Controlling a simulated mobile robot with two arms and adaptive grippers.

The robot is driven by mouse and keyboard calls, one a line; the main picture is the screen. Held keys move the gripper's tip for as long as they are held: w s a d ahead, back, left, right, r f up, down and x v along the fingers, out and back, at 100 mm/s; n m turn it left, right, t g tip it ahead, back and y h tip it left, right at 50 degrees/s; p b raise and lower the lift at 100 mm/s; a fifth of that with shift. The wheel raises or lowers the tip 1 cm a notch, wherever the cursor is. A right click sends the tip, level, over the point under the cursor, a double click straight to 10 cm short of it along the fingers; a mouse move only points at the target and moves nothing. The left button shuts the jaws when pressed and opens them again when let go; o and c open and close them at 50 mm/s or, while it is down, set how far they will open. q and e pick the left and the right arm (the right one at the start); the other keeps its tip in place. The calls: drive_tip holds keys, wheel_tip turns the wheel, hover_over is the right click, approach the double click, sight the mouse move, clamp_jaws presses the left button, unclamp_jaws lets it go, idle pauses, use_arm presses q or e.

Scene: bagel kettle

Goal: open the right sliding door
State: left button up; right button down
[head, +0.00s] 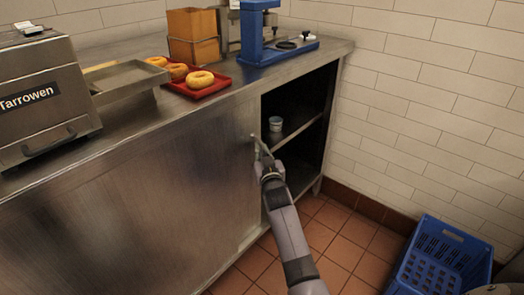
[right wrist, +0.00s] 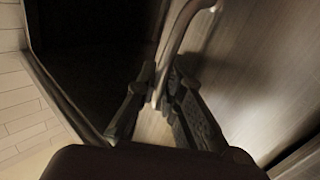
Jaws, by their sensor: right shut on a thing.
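The right sliding door (head: 236,140) of the steel cabinet stands partly open. Its right edge is left of the cabinet's right end, and a dark opening (head: 318,100) shows beside it. The door's curved handle (right wrist: 178,40) shows close up in the right wrist view, and its upper end (head: 256,141) shows in the head view. My right gripper (head: 264,160) is at the door's edge, shut on the handle. Its two fingers (right wrist: 158,105) sit on either side of the bar in the wrist view. My left gripper is not in view.
Inside the opening, a small cup (head: 276,123) stands on a shelf (head: 296,128). The counter (head: 135,118) above holds a toaster (head: 40,95), a red tray (head: 205,91) with bagels and a blue press (head: 262,40). A blue crate (head: 436,258) is on the floor at right.

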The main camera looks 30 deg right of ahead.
drive_tip(key=c, duration=2)
unclamp_jaws()
drive_tip(key=v, duration=1.2)
